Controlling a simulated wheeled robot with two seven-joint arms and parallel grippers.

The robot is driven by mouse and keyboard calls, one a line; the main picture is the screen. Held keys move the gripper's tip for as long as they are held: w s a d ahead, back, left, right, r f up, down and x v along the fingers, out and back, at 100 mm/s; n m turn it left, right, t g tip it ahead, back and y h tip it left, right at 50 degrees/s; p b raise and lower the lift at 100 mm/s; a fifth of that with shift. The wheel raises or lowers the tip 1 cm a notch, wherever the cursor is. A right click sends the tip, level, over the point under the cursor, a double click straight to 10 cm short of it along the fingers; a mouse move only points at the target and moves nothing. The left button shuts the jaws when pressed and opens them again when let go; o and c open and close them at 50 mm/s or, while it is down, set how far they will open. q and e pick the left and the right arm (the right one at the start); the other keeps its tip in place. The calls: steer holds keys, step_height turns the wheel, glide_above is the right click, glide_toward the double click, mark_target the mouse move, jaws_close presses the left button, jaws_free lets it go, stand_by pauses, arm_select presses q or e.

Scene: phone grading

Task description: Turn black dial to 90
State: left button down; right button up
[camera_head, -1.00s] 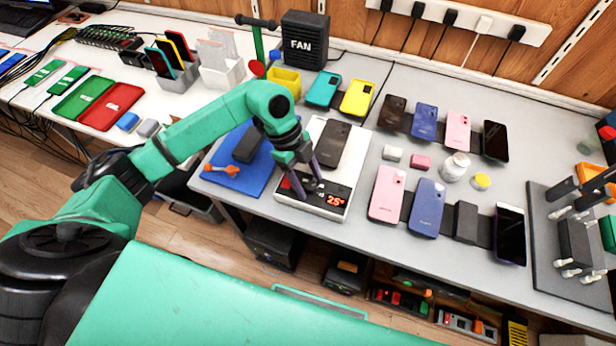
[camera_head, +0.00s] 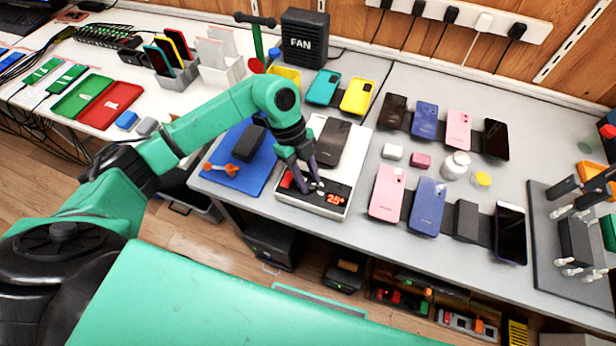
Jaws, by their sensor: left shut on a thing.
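A white heating station (camera_head: 308,208) with a black front panel stands near the table's front edge. Its red display (camera_head: 335,199) reads about 25°. A dark phone (camera_head: 333,143) lies on its top plate. My left gripper (camera_head: 311,188) reaches down to the front panel and is shut on the black dial, which its fingers mostly hide. A red switch (camera_head: 287,181) shows left of the fingers. I cannot read the dial's angle. My right gripper is not clearly in view.
A blue mat (camera_head: 234,178) with an orange-handled tool (camera_head: 222,169) lies left of the station. Several phones lie to the right, including a pink one (camera_head: 387,192). A black fan (camera_head: 304,38) stands behind. A dark fixture (camera_head: 575,240) is at the far right.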

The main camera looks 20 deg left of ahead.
arm_select(q)
steer(key=m+g+y+b, duration=0.1)
steer(key=m, duration=0.3)
steer(key=shift+w+d, duration=0.1)
steer(key=shift+w, duration=0.1)
steer(key=shift+d+r+m+g+y+b, duration=0.1)
steer(key=shift+m+g+y+b, duration=0.2)
steer(key=shift+m, duration=0.7)
steer(key=shift+d+m+g+y+b, duration=0.1)
steer(key=shift+m+g+y+b, duration=0.2)
steer(key=shift+m, duration=0.7)
steer(key=c, duration=0.6)
jaws_free()
steer(key=shift+a, duration=0.1)
